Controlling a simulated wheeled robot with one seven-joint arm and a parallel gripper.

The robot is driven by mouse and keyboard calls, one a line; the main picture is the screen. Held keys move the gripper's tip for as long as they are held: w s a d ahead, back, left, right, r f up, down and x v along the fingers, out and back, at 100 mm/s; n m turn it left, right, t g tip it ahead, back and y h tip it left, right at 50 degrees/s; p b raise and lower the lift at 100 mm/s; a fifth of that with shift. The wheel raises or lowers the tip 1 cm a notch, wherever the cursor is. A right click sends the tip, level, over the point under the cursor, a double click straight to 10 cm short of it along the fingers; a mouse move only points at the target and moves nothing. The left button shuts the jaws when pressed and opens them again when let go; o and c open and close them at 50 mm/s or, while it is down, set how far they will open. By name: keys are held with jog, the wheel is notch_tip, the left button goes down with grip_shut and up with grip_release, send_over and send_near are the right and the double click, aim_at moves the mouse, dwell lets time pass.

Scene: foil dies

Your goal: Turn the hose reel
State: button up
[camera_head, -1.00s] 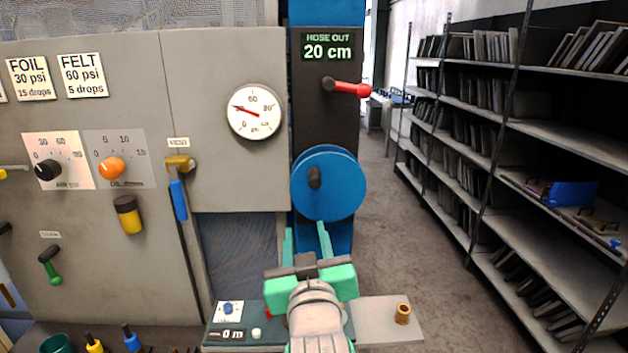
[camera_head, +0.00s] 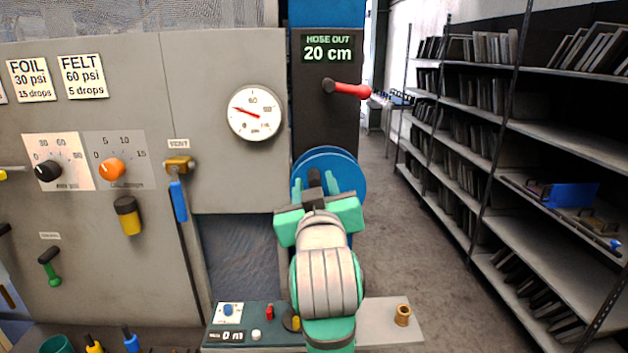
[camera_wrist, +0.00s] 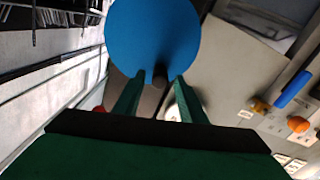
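The blue hose reel (camera_head: 350,164) is a round disc on a dark panel, with a dark knob (camera_head: 315,178) on its face. My gripper (camera_head: 324,184) is in front of the reel and hides its lower part. In the wrist view the reel (camera_wrist: 155,35) fills the upper middle, and the dark knob (camera_wrist: 160,72) shows between the tips of my two green fingers (camera_wrist: 154,80). The fingers are apart with a gap around the knob; contact is not clear. The display above the reel (camera_head: 327,48) reads "HOSE OUT 20 cm".
A red-handled lever (camera_head: 348,89) sticks out above the reel. A gauge (camera_head: 254,112) and a blue-handled vent lever (camera_head: 178,198) are on the grey panel at left. A shelf (camera_head: 400,338) with a brass fitting (camera_head: 403,314) lies below. Racks (camera_head: 560,140) stand at right beyond open floor.

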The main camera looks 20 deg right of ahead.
jog(key=shift+x, duration=1.35)
jog(key=shift+c, duration=0.2)
grip_shut()
jog(key=shift+w+a, duration=0.15)
jog(key=shift+w, duration=0.05)
